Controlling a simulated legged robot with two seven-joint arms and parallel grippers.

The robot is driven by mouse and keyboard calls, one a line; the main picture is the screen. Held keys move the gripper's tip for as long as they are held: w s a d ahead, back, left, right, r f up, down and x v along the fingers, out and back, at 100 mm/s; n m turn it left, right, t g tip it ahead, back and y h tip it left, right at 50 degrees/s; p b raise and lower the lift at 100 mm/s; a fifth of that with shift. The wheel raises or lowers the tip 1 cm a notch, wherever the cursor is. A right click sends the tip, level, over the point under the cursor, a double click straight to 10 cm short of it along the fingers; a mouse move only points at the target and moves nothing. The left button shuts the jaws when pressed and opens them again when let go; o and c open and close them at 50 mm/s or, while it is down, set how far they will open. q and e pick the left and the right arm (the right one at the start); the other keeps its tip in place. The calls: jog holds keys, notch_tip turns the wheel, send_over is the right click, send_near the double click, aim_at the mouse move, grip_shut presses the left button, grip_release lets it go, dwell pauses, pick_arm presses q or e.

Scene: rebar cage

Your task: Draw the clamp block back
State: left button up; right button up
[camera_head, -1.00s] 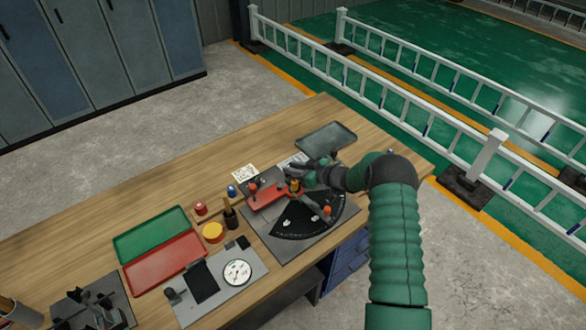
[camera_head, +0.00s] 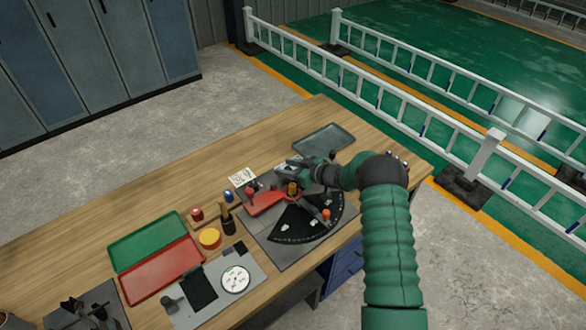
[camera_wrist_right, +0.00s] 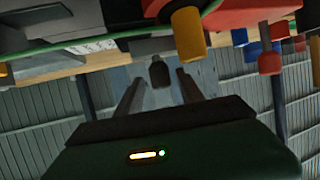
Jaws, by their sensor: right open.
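The bending fixture's grey plate (camera_head: 268,251) on the bench carries a red block (camera_head: 263,204), a black fan-shaped scale (camera_head: 300,224) and several knobbed posts. I cannot tell for sure which part is the clamp block. My right gripper (camera_head: 296,166) is open at the fixture's far side, just behind the red block. In the right wrist view, a dark rounded knob (camera_wrist_right: 160,72) shows between the open fingers (camera_wrist_right: 158,92), with no visible grip on it. An orange cylinder (camera_wrist_right: 188,35) hangs close by, beside red bodywork (camera_wrist_right: 250,14). My left gripper is not in view.
A grey tray (camera_head: 324,139) lies behind the gripper. Left of the fixture are a yellow round item (camera_head: 209,238), small red and blue knobs, green (camera_head: 147,237) and red (camera_head: 160,271) trays, and a plate with a dial (camera_head: 235,279).

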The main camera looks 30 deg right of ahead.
jog(key=b+v, duration=0.1)
jog(key=v, duration=1.5)
jog(key=shift+s+d+b, duration=0.2)
jog(key=shift+s+b, duration=0.15)
jog(key=shift+b, duration=0.05)
